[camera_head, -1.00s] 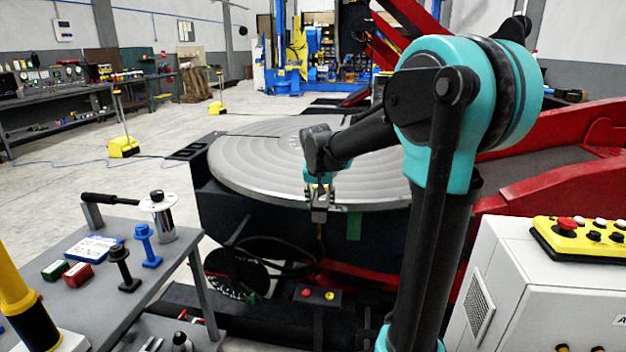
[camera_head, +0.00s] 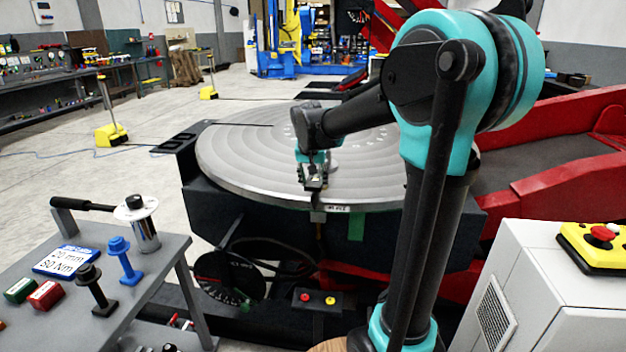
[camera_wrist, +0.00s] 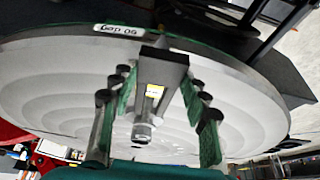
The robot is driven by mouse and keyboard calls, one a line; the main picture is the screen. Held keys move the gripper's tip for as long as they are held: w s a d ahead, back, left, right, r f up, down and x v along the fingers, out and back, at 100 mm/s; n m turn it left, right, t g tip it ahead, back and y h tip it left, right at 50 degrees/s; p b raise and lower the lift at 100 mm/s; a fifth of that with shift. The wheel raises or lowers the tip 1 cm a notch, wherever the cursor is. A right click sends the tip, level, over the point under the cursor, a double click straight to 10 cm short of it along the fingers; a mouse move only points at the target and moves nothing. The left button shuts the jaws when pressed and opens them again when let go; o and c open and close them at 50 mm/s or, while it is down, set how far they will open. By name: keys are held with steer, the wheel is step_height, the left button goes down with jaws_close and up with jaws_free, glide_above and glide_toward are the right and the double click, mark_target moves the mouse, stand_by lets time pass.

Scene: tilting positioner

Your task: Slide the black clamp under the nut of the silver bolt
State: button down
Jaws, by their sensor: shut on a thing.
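My gripper (camera_head: 314,178) is over the front part of the round grey turntable (camera_head: 250,165). In the wrist view my gripper (camera_wrist: 157,85) has green-padded fingers on both sides of a dark bar, which I take to be the black clamp (camera_wrist: 165,65). It is shut on this clamp, which has a small yellow label. A silver bolt with a nut (camera_wrist: 142,131) shows at the lower end of the clamp in that view. Whether the clamp is under the nut or only beside it I cannot tell. In the head view the bolt is hidden or too small to make out.
A grey side table (camera_head: 50,325) at left holds a silver cylinder (camera_head: 146,235), a blue bolt-like piece (camera_head: 124,262), a black one (camera_head: 93,290) and small blocks. A white cabinet (camera_head: 560,320) stands at right. Red beams (camera_head: 545,200) lie behind my arm.

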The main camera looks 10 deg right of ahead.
steer(key=shift+w+d+f, duration=0.3)
steer(key=shift+w+f, duration=0.45)
steer(key=shift+w, duration=0.1)
steer(key=shift+w+d+f, duration=0.25)
steer(key=shift+w+f, duration=0.5)
steer(key=shift+w, duration=0.1)
steer(key=shift+w, duration=0.15)
steer(key=shift+w+d, duration=0.25)
steer(key=shift+w, duration=0.35)
steer(key=shift+w, duration=0.15)
steer(key=shift+w+d, duration=0.25)
steer(key=shift+w, duration=0.3)
steer(key=shift+w, duration=0.25)
stand_by(0.4)
steer(key=shift+w+d, duration=0.2)
steer(key=shift+w, duration=0.25)
